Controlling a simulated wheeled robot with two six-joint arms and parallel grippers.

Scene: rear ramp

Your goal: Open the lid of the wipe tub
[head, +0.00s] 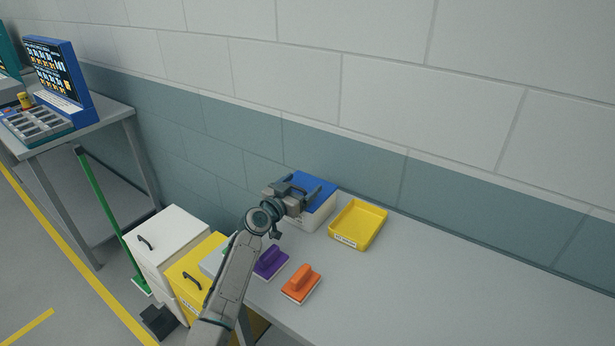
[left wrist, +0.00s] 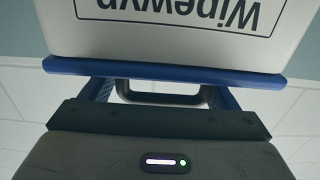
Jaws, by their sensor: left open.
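The wipe tub (head: 309,218) is a white box with a blue lid (head: 317,182), standing on the grey table against the wall. The lid lies flat on the tub and looks closed. My left gripper (head: 303,187) is open over the lid, its fingers spread. In the left wrist view the tub (left wrist: 160,28) appears upside down with its printed label, and the blue lid edge (left wrist: 165,70) runs across. A dark loop, perhaps a handle (left wrist: 160,98), shows between the fingers. I cannot tell whether the fingers touch the lid. My right gripper is not in view.
A yellow tray (head: 358,225) stands right of the tub. A purple scrubber (head: 270,262) and an orange scrubber (head: 301,284) lie in front. White (head: 168,238) and yellow bins (head: 191,281) stand left of the table. The table's right side (head: 450,290) is clear.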

